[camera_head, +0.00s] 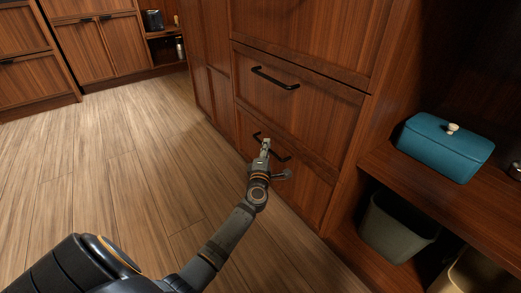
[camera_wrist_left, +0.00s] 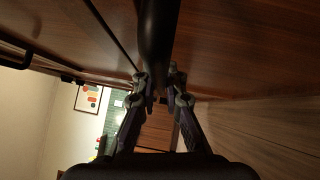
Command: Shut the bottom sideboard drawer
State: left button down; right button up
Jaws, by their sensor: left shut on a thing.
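The wooden sideboard's bottom drawer (camera_head: 306,182) has a black bar handle (camera_head: 282,157). Its front looks flush or nearly flush with the drawer above; I cannot tell whether a small gap is left. My left gripper (camera_head: 266,143) is at this handle and shut on it, covering the handle's middle. In the left wrist view the dark handle (camera_wrist_left: 158,40) runs between the two fingers of my left gripper (camera_wrist_left: 159,88). My right gripper is not in view.
The drawer above (camera_head: 300,112) has its own black handle (camera_head: 275,78). To the right, a teal box (camera_head: 444,146) sits on a shelf above a grey bin (camera_head: 396,228). The wooden floor (camera_head: 110,170) on the left is clear up to the far cabinets (camera_head: 95,45).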

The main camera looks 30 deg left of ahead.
pick_arm(q)
jog(key=shift+r, duration=0.1)
jog(key=c, duration=1.9)
grip_release()
jog(key=shift+w+d, duration=0.1)
jog(key=shift+o, duration=1.1)
jog(key=v, duration=1.2)
